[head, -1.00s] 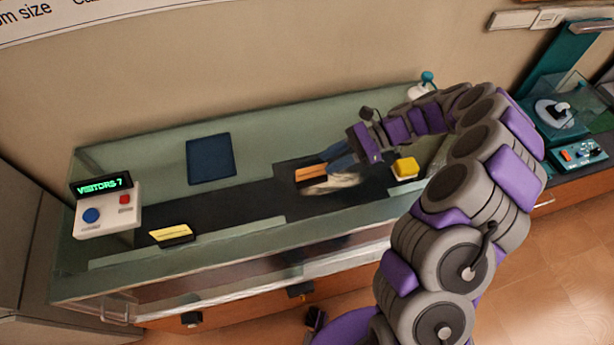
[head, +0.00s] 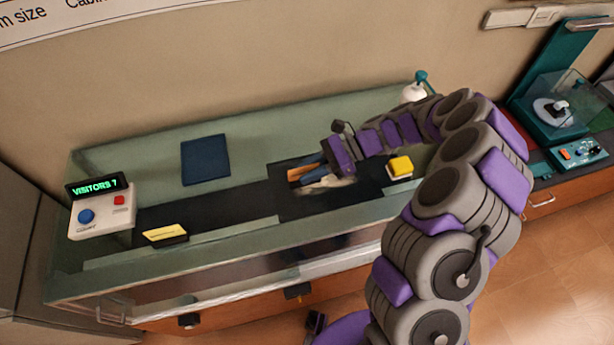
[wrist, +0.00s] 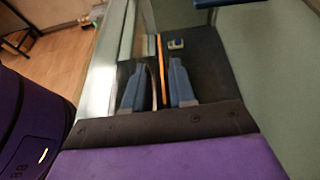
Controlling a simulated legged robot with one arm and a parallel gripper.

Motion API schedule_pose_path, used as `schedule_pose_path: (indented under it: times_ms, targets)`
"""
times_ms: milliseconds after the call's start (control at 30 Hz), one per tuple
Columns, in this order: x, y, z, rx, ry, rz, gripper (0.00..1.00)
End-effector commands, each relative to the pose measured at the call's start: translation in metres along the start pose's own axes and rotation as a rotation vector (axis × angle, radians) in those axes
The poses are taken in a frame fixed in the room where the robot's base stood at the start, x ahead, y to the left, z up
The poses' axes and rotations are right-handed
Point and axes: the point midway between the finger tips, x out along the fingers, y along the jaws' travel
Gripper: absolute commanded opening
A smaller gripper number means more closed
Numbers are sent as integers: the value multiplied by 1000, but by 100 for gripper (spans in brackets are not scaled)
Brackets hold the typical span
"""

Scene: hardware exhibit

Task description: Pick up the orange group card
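The orange group card (head: 303,172) stands near the middle of the dark strip on the counter. In the wrist view the card (wrist: 161,62) shows edge-on as a thin orange line between my two blue fingers. My gripper (head: 318,175) reaches in from the right and its fingers overlap the card in the head view. In the wrist view my gripper (wrist: 158,88) is open, with a finger on each side of the card and a gap visible. Whether either finger touches the card cannot be told. The card's lower part is partly hidden by the fingers.
A yellow block (head: 400,166) sits close right of my gripper. A yellow card (head: 165,233) on a dark holder, a visitor counter box (head: 101,215) and a dark blue panel (head: 205,160) lie to the left. The glass-fronted counter edge (head: 200,285) runs along the front.

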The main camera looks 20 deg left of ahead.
Motion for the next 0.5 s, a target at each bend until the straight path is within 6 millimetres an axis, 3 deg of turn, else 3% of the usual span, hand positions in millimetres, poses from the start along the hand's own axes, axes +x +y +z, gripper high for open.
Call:
schedule_pose_path:
  times_ms: [233,500]
  targets:
    - [7,-4,1,4,5,3,0]
    - [5,-3,-1,3,5,3,0]
